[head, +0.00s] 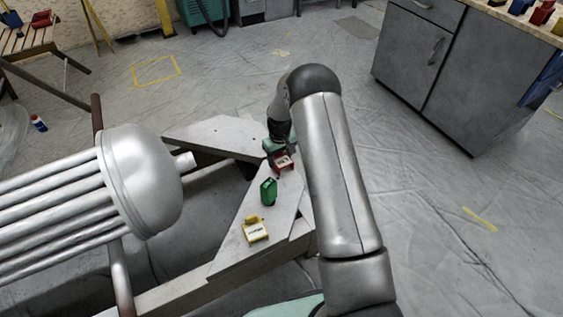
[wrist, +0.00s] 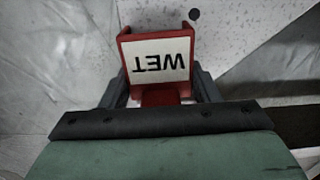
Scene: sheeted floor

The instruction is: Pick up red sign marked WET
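The red sign (wrist: 158,55) has a white face marked WET, which reads upside down in the wrist view. In the head view the red sign (head: 284,163) stands near the far end of the grey plank surface. My gripper (wrist: 160,88) is right at the sign, with one dark finger on each side of it. The fingers are spread wide, and I see no clear grip on the sign. Whether a finger touches its edge is hard to tell. In the head view my gripper (head: 277,150) partly hides the sign's far side.
A green object (head: 268,191) and a yellow sign (head: 255,231) stand nearer on the same plank (head: 236,255). A large silver tank with pipes (head: 140,180) is at left. A grey cabinet (head: 425,70) stands at the right back. Open sheeted floor lies between.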

